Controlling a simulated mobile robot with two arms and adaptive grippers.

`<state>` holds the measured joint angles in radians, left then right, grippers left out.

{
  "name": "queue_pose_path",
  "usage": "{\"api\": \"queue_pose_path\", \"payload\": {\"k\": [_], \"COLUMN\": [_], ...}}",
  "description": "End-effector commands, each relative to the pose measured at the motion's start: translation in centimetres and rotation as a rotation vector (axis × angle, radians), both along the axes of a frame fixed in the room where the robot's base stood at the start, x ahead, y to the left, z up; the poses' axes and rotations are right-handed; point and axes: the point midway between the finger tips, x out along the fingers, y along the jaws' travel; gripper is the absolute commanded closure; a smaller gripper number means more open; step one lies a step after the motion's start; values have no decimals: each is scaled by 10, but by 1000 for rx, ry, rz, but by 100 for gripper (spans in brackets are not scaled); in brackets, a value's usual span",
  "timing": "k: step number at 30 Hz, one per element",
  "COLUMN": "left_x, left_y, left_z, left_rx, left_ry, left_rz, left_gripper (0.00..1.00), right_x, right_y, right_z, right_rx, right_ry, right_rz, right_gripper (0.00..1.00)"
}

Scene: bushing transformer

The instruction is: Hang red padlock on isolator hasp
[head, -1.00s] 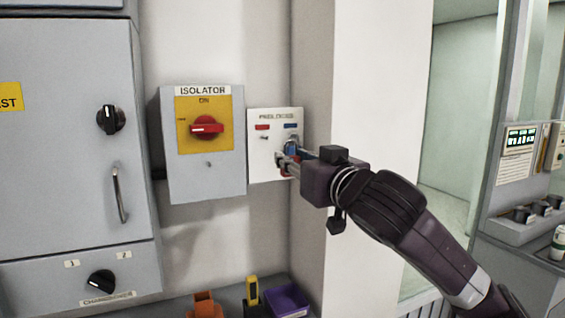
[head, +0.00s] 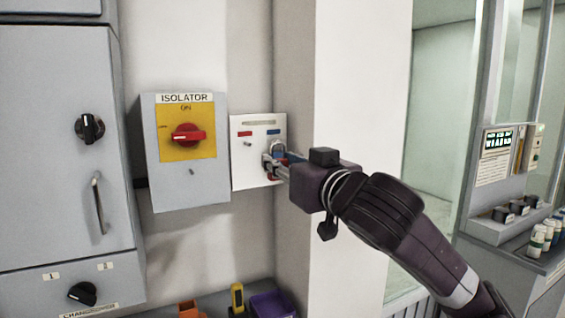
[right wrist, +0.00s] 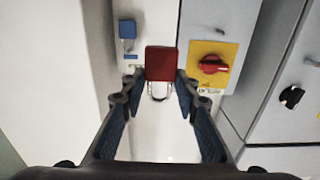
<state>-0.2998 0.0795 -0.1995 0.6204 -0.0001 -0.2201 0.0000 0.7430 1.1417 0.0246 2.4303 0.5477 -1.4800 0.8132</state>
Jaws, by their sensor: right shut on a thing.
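The red padlock (right wrist: 160,63) is between the fingertips of my right gripper (right wrist: 160,78) in the right wrist view, its shackle pointing down in that picture. In the head view my right gripper (head: 268,165) is in front of the padlock board (head: 241,176) and largely hides the red padlock. The grey isolator box (head: 190,188) is left of the board, with a yellow plate (head: 176,150) and a red rotary handle (head: 188,134). A small stud (head: 191,171), possibly the hasp, sits below the plate. My left gripper is out of view.
A blue padlock (right wrist: 127,30) hangs on the board close to the gripper. A grey cabinet (head: 45,190) with knobs and a handle stands left. A wall corner projects right of the board. Orange, yellow and purple items (head: 270,305) lie below.

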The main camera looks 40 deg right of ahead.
Motion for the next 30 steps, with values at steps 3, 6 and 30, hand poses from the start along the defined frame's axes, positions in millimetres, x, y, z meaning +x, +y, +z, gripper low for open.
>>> {"api": "queue_pose_path", "payload": {"k": [3, 6, 30], "left_x": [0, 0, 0], "left_y": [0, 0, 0], "left_z": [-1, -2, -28], "left_rx": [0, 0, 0], "left_ry": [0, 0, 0], "left_rz": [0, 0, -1], "left_gripper": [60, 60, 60], "right_x": [-4, -9, -48], "right_y": [1, 2, 12], "right_z": [0, 1, -1], "right_rx": [0, 0, -1], "right_ry": [-2, -3, -5], "right_rz": [1, 1, 0], "right_gripper": [98, 98, 98]}}
